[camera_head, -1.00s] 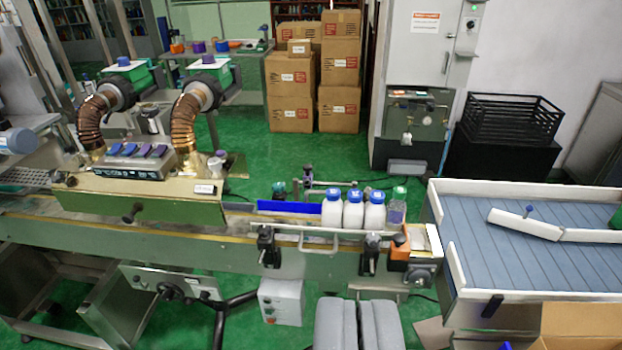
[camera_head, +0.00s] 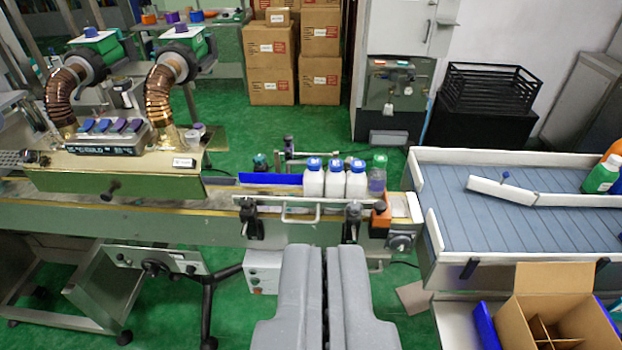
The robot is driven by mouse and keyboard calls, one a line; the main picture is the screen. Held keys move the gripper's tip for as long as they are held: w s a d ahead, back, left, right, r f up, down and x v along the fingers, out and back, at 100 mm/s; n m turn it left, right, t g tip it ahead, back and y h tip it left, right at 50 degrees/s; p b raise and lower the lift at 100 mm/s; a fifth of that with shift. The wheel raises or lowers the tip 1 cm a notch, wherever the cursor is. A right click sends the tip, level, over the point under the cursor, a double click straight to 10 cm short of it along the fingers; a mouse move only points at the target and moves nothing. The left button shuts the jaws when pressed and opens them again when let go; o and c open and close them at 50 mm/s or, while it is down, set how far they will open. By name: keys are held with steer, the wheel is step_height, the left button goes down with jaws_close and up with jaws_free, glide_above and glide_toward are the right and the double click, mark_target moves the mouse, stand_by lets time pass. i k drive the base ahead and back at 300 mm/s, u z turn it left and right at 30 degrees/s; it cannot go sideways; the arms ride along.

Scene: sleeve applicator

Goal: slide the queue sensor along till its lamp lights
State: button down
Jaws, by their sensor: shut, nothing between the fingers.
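My gripper (camera_head: 325,250) shows at the bottom centre, its two grey fingers close together and empty. The fingertips appear just in front of the conveyor's near side, below the rail handle (camera_head: 300,215). An orange block (camera_head: 380,218) sits at the right end of the near guide rail and may be the queue sensor; I cannot tell for sure. A bracket with a dark post (camera_head: 289,146) stands behind the conveyor and could also be it. I see no clearly lit lamp on either. Several white bottles with blue caps (camera_head: 334,181) stand in line on the conveyor.
Black clamps (camera_head: 353,222) hold the near rail. A blue guide strip (camera_head: 270,179) lies behind it. A grey slatted table (camera_head: 520,220) is at the right, with an open carton (camera_head: 562,310) before it. A grey box (camera_head: 263,270) hangs below the conveyor, left of my fingers.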

mark_target(288, 138)
steer(key=u, duration=0.4)
steer(key=i, duration=1.9)
steer(key=z, duration=0.45)
